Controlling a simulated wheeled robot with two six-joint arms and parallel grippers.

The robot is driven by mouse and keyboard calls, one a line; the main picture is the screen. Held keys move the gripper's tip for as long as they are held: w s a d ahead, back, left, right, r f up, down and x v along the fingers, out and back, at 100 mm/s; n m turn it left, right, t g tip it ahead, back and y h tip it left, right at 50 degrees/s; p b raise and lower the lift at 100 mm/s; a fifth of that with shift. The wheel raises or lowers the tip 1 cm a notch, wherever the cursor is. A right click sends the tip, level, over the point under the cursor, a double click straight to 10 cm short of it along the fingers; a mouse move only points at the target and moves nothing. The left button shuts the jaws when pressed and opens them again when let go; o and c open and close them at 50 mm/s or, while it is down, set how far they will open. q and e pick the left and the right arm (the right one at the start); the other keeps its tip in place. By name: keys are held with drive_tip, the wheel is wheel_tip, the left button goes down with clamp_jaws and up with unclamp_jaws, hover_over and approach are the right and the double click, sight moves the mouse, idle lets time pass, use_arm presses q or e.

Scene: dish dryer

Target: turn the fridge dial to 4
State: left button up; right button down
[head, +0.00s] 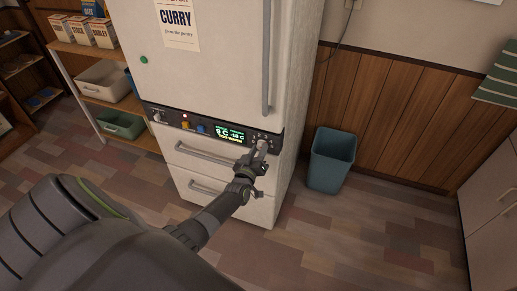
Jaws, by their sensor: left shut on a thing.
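The white fridge (215,85) stands ahead of me, with a dark control panel (180,123) across its middle. The panel carries a lit green display (229,134), small coloured buttons and a knob (157,117) at its left end. The fridge dial (262,145) is at the panel's right end. My left gripper (258,153) reaches up to the panel and is shut on the dial. The gripper covers part of the dial, and I cannot read which number it is set to. My right gripper is not in view.
A teal bin (332,160) stands on the floor right of the fridge. A shelf with boxes (82,30), a white tub (104,78) and a green tub (121,124) is at left. A pale cabinet (490,205) is at right. Floor between bin and cabinet is clear.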

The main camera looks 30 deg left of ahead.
use_arm(q)
drive_tip(key=shift+m+p, duration=0.3)
drive_tip(key=shift+m, duration=0.5)
drive_tip(key=o, duration=1)
drive_tip(key=shift+c, duration=0.2)
drive_tip(key=shift+s+d, duration=0.15)
drive_tip(key=shift+s, duration=0.4)
drive_tip(key=v, duration=1.6)
drive_tip(key=shift+s, duration=0.2)
drive_tip(key=shift+f, duration=0.1)
